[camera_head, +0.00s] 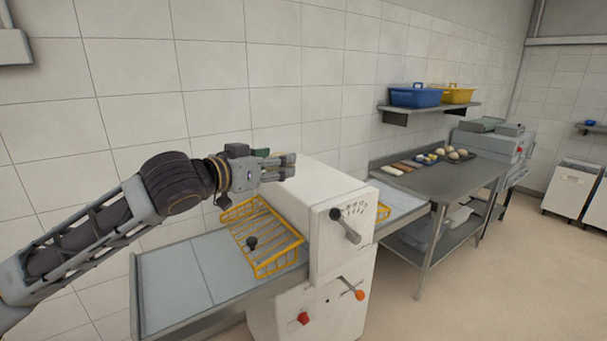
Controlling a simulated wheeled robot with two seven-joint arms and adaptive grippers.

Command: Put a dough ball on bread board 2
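Several pale dough balls (455,153) sit in a group on a dark tray at the far end of the steel table (440,180). Flat pieces, brown and pale, lie near the table's left end (400,168); they may be bread boards, but I cannot tell which is board 2. My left gripper (285,168) reaches in from the left, above the white dough machine and far from the dough balls. Its fingers point right and look close together; I cannot tell whether they are open, and I see nothing held. My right gripper is out of view.
The white machine (335,215) with a yellow wire guard (262,235) and flat side beds stands between me and the steel table. A wall shelf (430,107) holds a blue crate (415,97) and a yellow crate (458,95).

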